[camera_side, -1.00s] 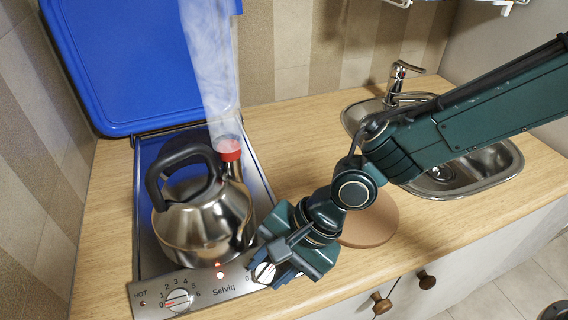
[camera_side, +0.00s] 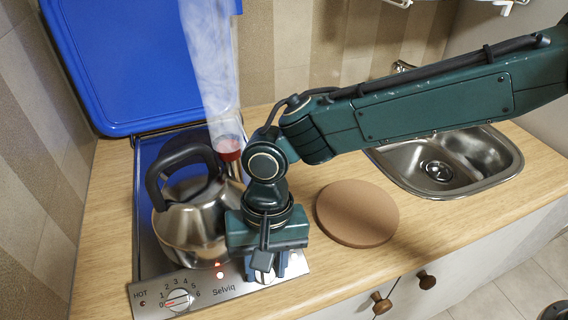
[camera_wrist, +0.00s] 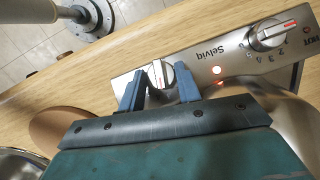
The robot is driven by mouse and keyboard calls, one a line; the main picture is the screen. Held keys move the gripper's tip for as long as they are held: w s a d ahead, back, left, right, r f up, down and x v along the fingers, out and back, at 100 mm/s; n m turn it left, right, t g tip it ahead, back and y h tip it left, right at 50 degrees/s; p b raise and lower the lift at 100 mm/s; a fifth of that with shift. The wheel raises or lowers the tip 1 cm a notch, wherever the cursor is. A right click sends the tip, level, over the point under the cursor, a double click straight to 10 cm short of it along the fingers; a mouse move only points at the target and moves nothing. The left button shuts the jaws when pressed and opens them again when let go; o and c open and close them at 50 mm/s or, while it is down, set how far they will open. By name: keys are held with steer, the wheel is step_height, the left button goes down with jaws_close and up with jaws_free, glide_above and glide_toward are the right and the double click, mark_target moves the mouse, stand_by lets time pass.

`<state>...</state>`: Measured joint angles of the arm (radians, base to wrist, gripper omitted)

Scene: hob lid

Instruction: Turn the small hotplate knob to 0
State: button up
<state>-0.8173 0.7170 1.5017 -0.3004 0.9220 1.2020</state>
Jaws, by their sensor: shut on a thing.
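A red lamp (camera_side: 219,275) glows between the knobs.
The blue lid (camera_side: 140,60) is raised at the back. A round brown board (camera_side: 357,214) and a sink (camera_side: 450,165) lie to the right.

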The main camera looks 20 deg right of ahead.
steer(key=shift+a+n+h, duration=0.15)
steer(key=shift+n+h, duration=0.65)
steer(key=shift+n, duration=0.2)
steer(key=o, duration=1)
steer(key=shift+c, duration=0.2)
steer(key=shift+r, duration=0.1)
step_height(320, 180, up, 12)
steer(key=w, duration=0.1)
steer(key=shift+w+a+f, duration=0.2)
steer(key=shift+w+f, duration=0.05)
steer(key=shift+w, duration=0.15)
